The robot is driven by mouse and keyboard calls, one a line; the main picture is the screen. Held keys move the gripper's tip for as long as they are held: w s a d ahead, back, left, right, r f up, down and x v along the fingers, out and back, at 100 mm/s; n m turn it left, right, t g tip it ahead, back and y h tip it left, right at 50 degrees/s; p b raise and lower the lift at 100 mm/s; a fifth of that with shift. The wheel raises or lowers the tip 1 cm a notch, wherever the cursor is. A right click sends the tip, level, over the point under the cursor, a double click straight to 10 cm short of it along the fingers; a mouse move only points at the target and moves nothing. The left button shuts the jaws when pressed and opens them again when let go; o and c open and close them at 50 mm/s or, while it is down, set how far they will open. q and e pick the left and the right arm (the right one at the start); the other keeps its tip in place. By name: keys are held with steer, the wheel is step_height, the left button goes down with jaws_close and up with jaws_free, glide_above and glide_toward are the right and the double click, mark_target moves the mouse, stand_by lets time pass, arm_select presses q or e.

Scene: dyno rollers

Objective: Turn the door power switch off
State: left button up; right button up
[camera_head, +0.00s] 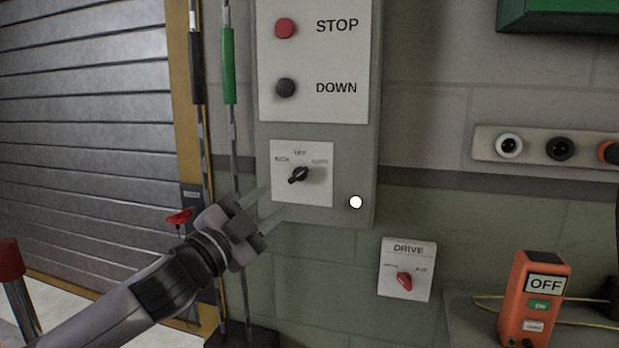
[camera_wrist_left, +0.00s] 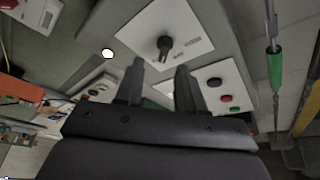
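A grey control box carries a white plate (camera_head: 318,190) with a black rotary knob (camera_head: 298,175). OFF is printed above the knob, with smaller blurred labels to its left and right. The knob is slanted, one end to the upper right and one to the lower left; which end points is unclear. A red-handled switch (camera_head: 180,217) sits on the yellow door frame, farther left. My left gripper (camera_head: 272,203) is open and empty, just below left of the knob and apart from it. The knob (camera_wrist_left: 165,43) shows beyond the fingertips (camera_wrist_left: 160,68) in the left wrist view. My right gripper is not in view.
STOP (camera_head: 285,28) and DOWN (camera_head: 286,88) buttons are above the knob. A DRIVE switch plate (camera_head: 418,258) and an orange OFF/ON box (camera_head: 534,300) are lower right. Hanging cords with a green grip (camera_head: 229,66) run left of the box. A roller door (camera_head: 80,120) is at left.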

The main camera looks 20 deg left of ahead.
mark_target(294, 179)
arm_select(q)
steer(key=p+x, duration=0.1)
steer(key=x, duration=0.2)
steer(key=r+p+x, duration=0.1)
steer(key=x, duration=0.2)
steer(key=shift+w+a, duration=0.1)
steer(key=shift+w, duration=0.5)
jaws_close()
